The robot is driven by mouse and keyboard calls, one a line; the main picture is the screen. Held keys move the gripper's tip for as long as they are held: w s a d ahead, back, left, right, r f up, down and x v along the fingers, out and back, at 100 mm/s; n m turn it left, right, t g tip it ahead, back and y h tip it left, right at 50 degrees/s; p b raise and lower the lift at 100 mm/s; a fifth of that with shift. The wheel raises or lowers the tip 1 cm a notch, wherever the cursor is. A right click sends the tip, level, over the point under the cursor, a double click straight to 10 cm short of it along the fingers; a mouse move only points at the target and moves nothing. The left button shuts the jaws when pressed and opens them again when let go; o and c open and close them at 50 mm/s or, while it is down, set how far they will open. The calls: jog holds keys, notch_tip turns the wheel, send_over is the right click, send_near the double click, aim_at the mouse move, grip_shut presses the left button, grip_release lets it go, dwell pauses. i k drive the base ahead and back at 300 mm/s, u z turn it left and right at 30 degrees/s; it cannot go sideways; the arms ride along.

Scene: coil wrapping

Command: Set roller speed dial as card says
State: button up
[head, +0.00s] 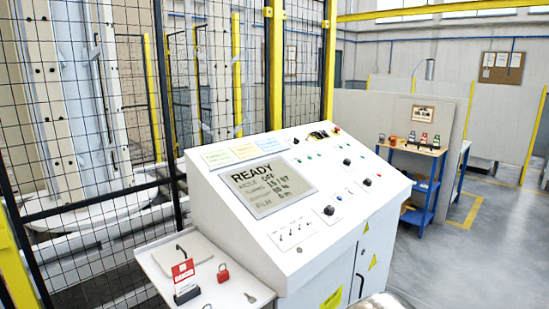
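The sloped white control console (355,215) stands in the middle of the head view. Several black knobs sit on its face: one at the right (347,162), one at the lower right (367,182), one at the lower middle (328,210) and one higher up (296,140). Their labels and pointer positions are too small to read, so I cannot tell which is the roller speed dial. Green, yellow and blue cards (243,151) lie along the top left; their text is unreadable. The grey screen (268,187) shows READY above several rows of blurred values. My gripper is not in view.
A side shelf (210,291) at the lower left holds a red-and-white tag in a stand (183,272) and a red padlock (223,273). A black mesh fence (90,150) stands behind. A blue-framed bench (424,187) is at the right, with open floor beyond.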

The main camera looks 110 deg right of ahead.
aim_at(367, 182)
jog(key=z, duration=3.75)
jog(key=i, duration=1)
jog(key=z, duration=0.05)
